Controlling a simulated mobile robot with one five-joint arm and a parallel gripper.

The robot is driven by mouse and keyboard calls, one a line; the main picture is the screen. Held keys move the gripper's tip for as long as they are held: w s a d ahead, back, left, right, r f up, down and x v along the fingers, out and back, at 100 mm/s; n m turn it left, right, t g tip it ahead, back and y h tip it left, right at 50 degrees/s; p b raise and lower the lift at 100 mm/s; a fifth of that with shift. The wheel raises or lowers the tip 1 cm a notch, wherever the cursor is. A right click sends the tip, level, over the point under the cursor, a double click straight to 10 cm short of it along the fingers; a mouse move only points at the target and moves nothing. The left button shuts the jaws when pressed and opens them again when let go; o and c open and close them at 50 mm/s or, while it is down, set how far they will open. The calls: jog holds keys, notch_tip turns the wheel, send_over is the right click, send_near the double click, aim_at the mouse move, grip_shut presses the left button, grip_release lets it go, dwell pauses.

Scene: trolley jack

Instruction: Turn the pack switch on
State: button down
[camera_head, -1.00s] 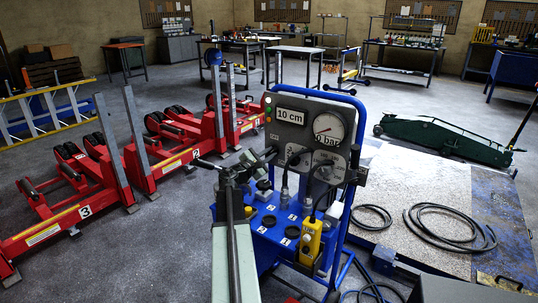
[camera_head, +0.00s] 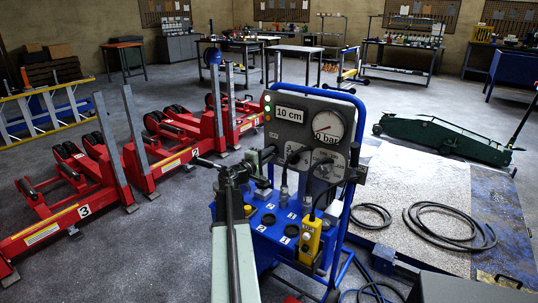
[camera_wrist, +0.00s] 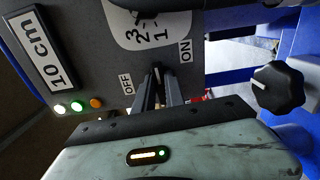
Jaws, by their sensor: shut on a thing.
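The pack switch (camera_wrist: 157,74) sits on the grey control panel between the printed words OFF and ON in the wrist view. Only its tip shows between my fingers, so I cannot tell exactly where it points. My gripper (camera_wrist: 163,92) is shut on it. In the head view my gripper (camera_head: 267,155) reaches the lower left of the panel (camera_head: 290,133), and my arm hides the switch there. Indicator lamps (camera_wrist: 77,106) stand in a row on the panel; two glow green-white and one is orange.
A gauge (camera_head: 328,126) marked bar and a 10 cm plate (camera_head: 289,115) are on the panel. A black knob (camera_wrist: 278,88) stands out at the right in the wrist view. A yellow pendant (camera_head: 310,241) hangs on the blue cart. Red stands (camera_head: 123,150) are left; a coiled hose (camera_head: 450,225) is right.

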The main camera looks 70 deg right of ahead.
jog(key=shift+m, duration=0.4)
jog(key=c, duration=1.4)
grip_release()
jog(key=v, duration=0.7)
jog(key=shift+a, duration=0.4)
